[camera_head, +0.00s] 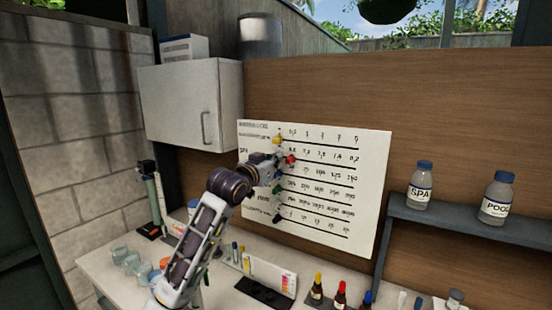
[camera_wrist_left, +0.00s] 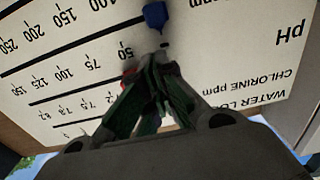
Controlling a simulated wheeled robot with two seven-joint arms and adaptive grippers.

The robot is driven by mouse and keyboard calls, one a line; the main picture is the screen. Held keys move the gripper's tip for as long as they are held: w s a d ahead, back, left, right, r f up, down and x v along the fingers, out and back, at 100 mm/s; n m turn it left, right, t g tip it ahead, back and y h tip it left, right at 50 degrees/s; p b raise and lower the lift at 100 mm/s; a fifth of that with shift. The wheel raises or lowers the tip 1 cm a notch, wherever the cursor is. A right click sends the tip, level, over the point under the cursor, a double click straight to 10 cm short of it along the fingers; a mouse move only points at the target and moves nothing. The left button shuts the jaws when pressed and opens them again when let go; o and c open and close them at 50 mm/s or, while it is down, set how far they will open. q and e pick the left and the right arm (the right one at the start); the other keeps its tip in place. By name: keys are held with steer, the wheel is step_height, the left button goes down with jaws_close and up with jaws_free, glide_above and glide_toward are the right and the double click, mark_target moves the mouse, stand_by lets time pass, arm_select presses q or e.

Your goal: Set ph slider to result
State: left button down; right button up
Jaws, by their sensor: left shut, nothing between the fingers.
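The white water log board (camera_head: 345,205) hangs on the wooden wall, with printed rows and a slider on a line in each. The red slider (camera_head: 291,159) is on the pH line, just right of my left gripper (camera_head: 280,163) in the head view. In the wrist view the board appears upside down, and the red slider (camera_wrist_left: 128,74) is mostly hidden behind the fingers. My left gripper (camera_wrist_left: 158,58) is shut and empty, close to the board; I cannot tell whether it touches the slider. My right gripper is not in view.
A yellow slider (camera_head: 278,139) is above, and a green slider (camera_head: 277,188) and a dark slider (camera_head: 277,218) are below. A blue slider (camera_wrist_left: 154,15) is near my fingertips. Bottles and jars stand on the counter (camera_head: 225,293); a shelf (camera_head: 470,229) is at right.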

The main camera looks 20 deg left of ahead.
arm_select(q)
steer(key=shift+a, duration=0.3)
stand_by(0.4)
steer(key=s+a, duration=0.1)
steer(key=s, duration=0.6)
stand_by(0.6)
stand_by(0.6)
